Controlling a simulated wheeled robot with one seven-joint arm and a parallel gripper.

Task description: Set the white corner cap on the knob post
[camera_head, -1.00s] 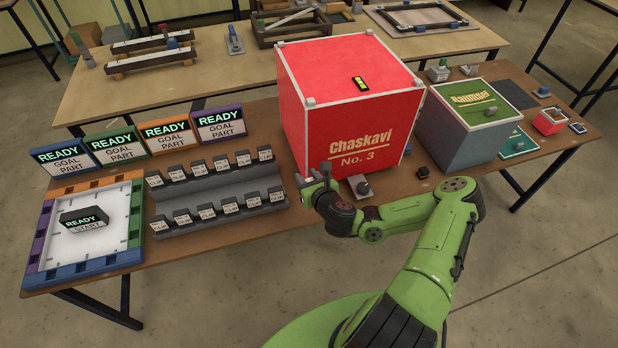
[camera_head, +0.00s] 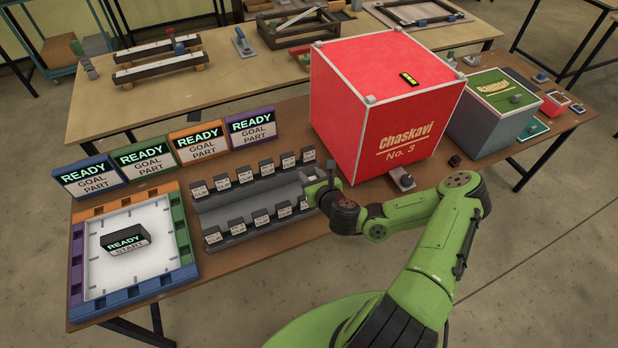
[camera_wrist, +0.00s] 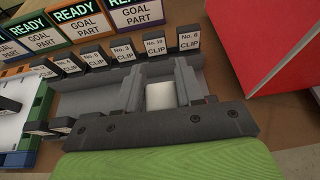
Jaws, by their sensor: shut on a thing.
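My gripper (camera_head: 327,180) is in front of the right end of the clip rack, left of the large red box (camera_head: 400,125). In the wrist view my gripper (camera_wrist: 159,78) has its grey fingers shut on a small white block, seemingly the white corner cap (camera_wrist: 160,96). The cap cannot be made out in the head view. A metal plate with a dark knob (camera_head: 402,179), possibly the knob post, lies on the table at the foot of the red box, right of my gripper. Small pale caps (camera_head: 372,99) sit on the red box's corners.
The grey clip rack (camera_head: 228,208) with several labelled clips stands close left of my gripper. A coloured frame tray (camera_head: 187,240) is at the left. Several READY signs (camera_head: 200,143) stand behind. A green-topped box (camera_head: 490,125) is at the right.

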